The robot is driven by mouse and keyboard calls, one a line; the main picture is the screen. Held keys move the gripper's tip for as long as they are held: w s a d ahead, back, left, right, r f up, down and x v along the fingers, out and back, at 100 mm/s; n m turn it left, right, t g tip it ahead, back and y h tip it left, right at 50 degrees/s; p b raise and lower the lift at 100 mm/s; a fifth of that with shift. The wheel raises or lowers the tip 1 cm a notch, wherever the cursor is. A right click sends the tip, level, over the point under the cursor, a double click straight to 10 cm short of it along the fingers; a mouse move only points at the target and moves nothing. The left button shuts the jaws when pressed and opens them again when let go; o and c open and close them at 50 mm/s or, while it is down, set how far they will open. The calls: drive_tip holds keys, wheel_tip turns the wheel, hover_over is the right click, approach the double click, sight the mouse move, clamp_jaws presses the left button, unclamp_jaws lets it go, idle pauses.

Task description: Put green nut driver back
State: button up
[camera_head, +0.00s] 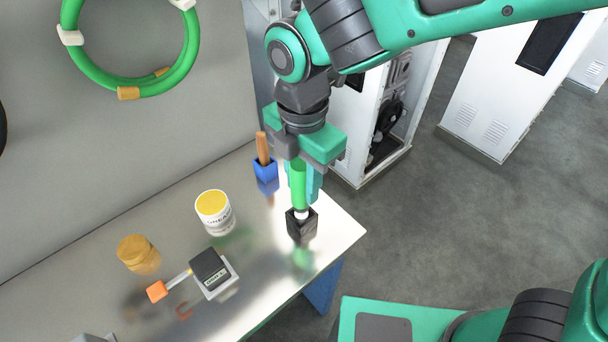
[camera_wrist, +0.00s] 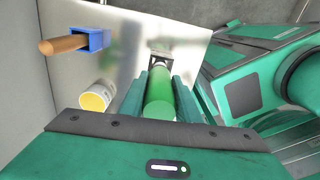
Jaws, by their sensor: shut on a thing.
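The green nut driver (camera_head: 298,178) stands upright between the fingers of my gripper (camera_head: 304,184). Its green handle also shows in the wrist view (camera_wrist: 160,97), with my gripper (camera_wrist: 160,90) shut around it. Its lower end, with a white part, meets the top of a small black holder (camera_head: 301,225) on the metal table. How deep it sits in the holder I cannot tell. In the wrist view the holder (camera_wrist: 161,59) shows just beyond the handle and is partly hidden by it.
A blue holder (camera_head: 265,168) with a wooden handle stands behind left. A white tub with a yellow lid (camera_head: 214,211), a tan jar (camera_head: 138,254) and a black-and-grey device (camera_head: 212,273) with an orange-ended tool (camera_head: 158,291) are left on the table (camera_head: 335,235). A green hose hangs on the wall.

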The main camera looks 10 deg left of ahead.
sight(303, 162)
drive_tip(key=shift+f, duration=1.05)
drive_tip(key=o, duration=1.2)
wheel_tip(303, 162, up, 11)
drive_tip(key=shift+f, duration=0.1)
drive_tip(key=shift+w, duration=0.1)
